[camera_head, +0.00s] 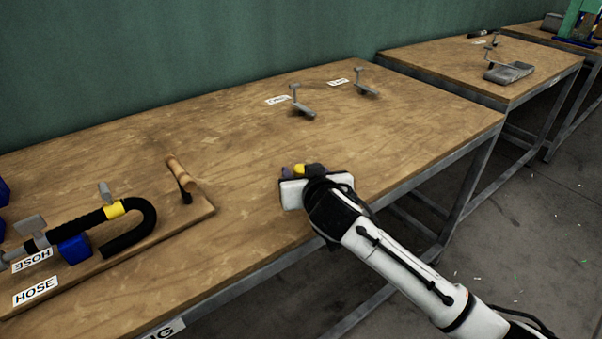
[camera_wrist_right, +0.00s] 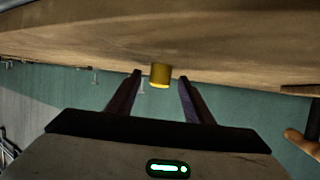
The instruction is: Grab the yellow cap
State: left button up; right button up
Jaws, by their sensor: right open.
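The yellow cap (camera_head: 299,168) is a small cylinder at the near middle of the wooden table (camera_head: 225,140). In the right wrist view the cap (camera_wrist_right: 160,74) shows between the tips of the two dark fingers, with a gap on either side. My right gripper (camera_head: 301,171) is open, low by the cap, with its white body hiding part of the space around it. I cannot tell how deep the cap lies between the fingers. My left gripper is not in view.
A board at the left holds a black hose (camera_head: 148,220) with a yellow band, blue blocks and a wooden-handled lever (camera_head: 180,175). Two small metal clamps (camera_head: 301,105) (camera_head: 366,85) stand at the back with labels. The table's front edge runs under my right arm. The table's middle is clear.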

jog(key=shift+w, duration=0.1)
jog(key=c, duration=1.1)
